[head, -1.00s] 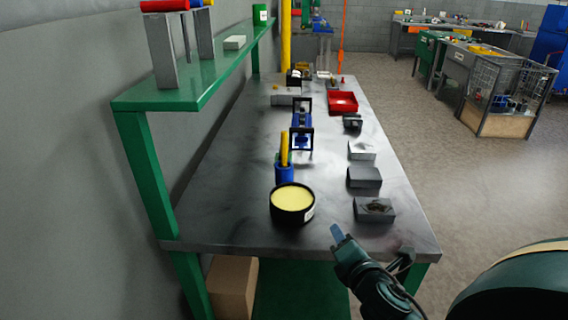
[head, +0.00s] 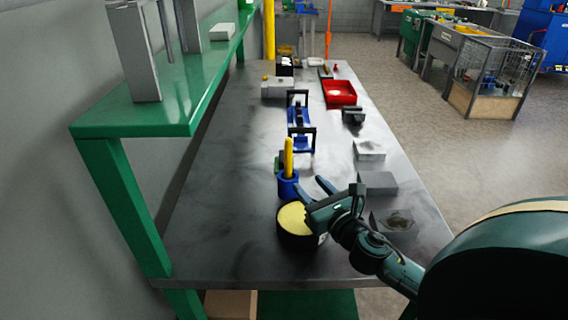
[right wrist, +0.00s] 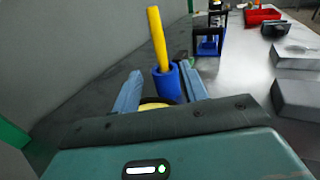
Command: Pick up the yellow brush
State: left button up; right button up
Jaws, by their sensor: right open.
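The yellow brush (head: 288,155) stands nearly upright in a blue cup (head: 288,188) on the grey workbench. In the right wrist view, the brush (right wrist: 157,38) and the cup (right wrist: 166,84) lie ahead, between my finger lines. My right gripper (head: 313,190) is open and empty, above the round black tin with the pale yellow top (head: 293,219), on the near right side of the cup. It hides part of the tin. The brush's lower end is hidden inside the cup. My left gripper is out of view.
Grey blocks (head: 378,183) stand along the bench's right side. A blue-and-black fixture (head: 301,140) and a red tray (head: 340,92) are farther back. A green shelf (head: 170,110) overhangs the left side. The bench's left-middle surface is clear.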

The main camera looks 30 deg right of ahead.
aim_at(290, 162)
jog(key=w, duration=0.4)
jog(key=w+p, duration=0.1)
jog(key=w, duration=0.2)
jog(key=w+d, duration=0.1)
jog(key=w, duration=0.3)
jog(key=shift+w+r+p, duration=0.15)
jog(key=shift+w+p, duration=0.15)
jog(key=shift+p, duration=0.05)
grip_shut()
